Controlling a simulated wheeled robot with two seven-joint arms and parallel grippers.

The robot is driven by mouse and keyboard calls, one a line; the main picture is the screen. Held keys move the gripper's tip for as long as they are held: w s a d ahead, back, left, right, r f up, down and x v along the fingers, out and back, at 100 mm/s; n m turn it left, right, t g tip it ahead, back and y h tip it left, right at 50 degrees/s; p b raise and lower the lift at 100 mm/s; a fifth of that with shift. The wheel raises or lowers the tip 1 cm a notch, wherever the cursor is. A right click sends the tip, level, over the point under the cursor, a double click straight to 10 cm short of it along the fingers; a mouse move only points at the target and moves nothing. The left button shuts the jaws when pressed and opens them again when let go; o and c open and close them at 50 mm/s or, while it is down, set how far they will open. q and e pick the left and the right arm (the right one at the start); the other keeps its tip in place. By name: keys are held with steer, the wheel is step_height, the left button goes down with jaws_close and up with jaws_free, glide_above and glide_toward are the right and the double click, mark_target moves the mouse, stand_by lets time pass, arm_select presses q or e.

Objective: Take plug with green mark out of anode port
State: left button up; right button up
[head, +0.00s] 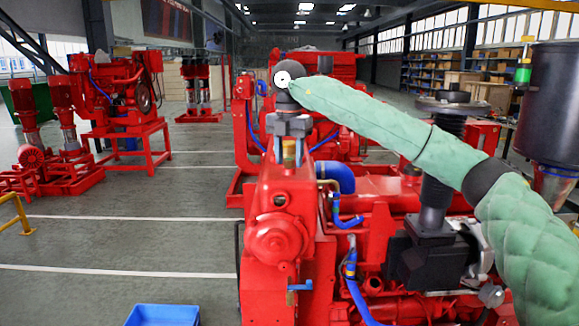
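My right gripper (289,147) points down over the top of the red engine block (285,190). Its arm comes in from the right in a green sleeve. A small brass-coloured piece (289,149) shows between its two fingers, at the top of the block. It may be the plug, but I can make out no green mark on it. I cannot tell whether the fingers touch it. The port is not distinguishable at this size. My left gripper is not in view.
The red diesel pumpset fills the lower right, with blue hoses (357,285) and a dark upright stack (445,160). A dark cylinder (551,100) stands at the far right. A blue bin (162,315) lies at the bottom left.

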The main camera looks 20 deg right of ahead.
jaws_close()
stand_by(0.5)
steer(key=n, duration=0.5)
steer(key=shift+n, duration=0.3)
steer(key=n, duration=1.8)
steer(key=shift+b, duration=0.35)
